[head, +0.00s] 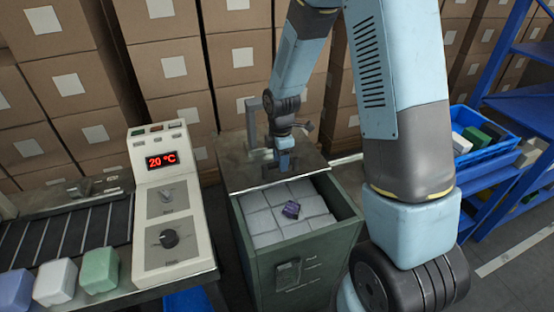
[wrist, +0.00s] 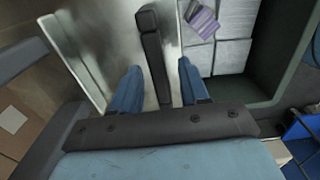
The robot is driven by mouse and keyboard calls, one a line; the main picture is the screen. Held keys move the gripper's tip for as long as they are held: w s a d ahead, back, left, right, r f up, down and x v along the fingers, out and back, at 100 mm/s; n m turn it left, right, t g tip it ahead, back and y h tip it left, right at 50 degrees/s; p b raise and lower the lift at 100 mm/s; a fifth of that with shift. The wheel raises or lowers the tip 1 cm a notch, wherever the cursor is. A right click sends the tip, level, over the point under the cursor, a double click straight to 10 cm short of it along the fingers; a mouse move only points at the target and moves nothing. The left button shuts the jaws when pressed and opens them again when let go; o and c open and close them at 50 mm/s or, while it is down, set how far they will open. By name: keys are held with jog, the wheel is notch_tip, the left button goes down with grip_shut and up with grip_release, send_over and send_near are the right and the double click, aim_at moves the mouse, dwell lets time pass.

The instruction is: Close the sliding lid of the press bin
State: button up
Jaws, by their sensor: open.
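The press bin (head: 300,270) is a green box in the middle of the head view. Its grey metal sliding lid (head: 240,177) covers the back part, and the front part is uncovered. White blocks (head: 265,220) fill the opening, with a small purple piece (head: 291,210) on top. My gripper (head: 284,163) is low over the lid near its front edge. In the wrist view my gripper (wrist: 158,84) is open, with a dark handle bar (wrist: 153,50) of the lid between its fingers. Gaps show on both sides of the bar. Whether the fingertips touch the lid I cannot tell.
A control panel (head: 170,205) reading 20 °C and a roller conveyor (head: 65,230) with coloured blocks stand at the left. Stacked cartons (head: 165,70) line the back. A blue shelf (head: 515,100) with a blue crate (head: 485,155) is at the right.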

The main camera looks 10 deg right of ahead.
jog(key=shift+c, duration=0.4)
grip_shut()
